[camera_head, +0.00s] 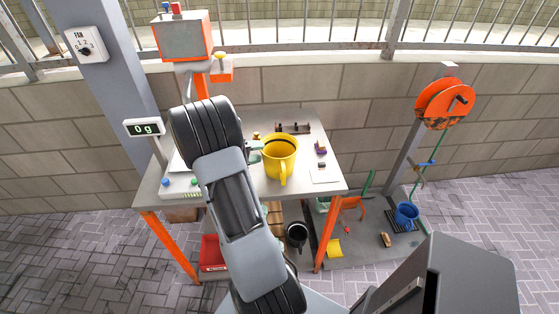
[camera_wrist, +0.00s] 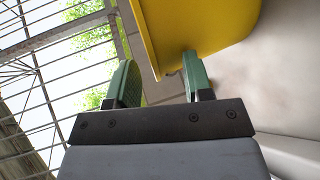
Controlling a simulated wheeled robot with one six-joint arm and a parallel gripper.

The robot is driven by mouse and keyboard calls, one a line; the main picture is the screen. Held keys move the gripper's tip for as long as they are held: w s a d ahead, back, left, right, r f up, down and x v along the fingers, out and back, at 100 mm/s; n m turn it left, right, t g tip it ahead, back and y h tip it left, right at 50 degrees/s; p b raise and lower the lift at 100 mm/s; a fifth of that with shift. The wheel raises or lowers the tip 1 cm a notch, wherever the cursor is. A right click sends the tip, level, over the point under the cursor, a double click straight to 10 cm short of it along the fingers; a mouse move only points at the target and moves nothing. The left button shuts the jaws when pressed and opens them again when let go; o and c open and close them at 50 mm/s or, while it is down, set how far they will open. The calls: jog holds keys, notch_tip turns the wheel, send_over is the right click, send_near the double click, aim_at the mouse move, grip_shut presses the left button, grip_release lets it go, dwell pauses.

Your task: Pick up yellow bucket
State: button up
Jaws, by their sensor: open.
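The yellow bucket (camera_head: 283,163) stands upright on the grey workbench (camera_head: 325,185), its handle facing the front. My gripper (camera_head: 257,150) is at the bucket's left side, close to its wall near the rim. In the wrist view my gripper (camera_wrist: 160,66) has its two green fingers spread apart. The yellow bucket (camera_wrist: 195,25) fills the upper middle there, just beyond the fingertips. The right finger overlaps the bucket's edge in the picture. I cannot tell whether either finger touches it. My arm hides part of the bench's left side.
A scale display (camera_head: 144,128) stands at the bench's left. A dark rack (camera_head: 293,128) is behind the bucket, and a small purple item (camera_head: 320,148) is to its right. A blue bucket (camera_head: 406,214) and an orange reel (camera_head: 445,103) are farther right. A brick wall closes the back.

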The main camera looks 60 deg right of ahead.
jog(key=shift+s+d+f, duration=0.1)
jog(key=shift+d, duration=0.1)
jog(key=shift+c, duration=0.2)
grip_shut()
jog(key=shift+a, duration=0.1)
dwell(0.3)
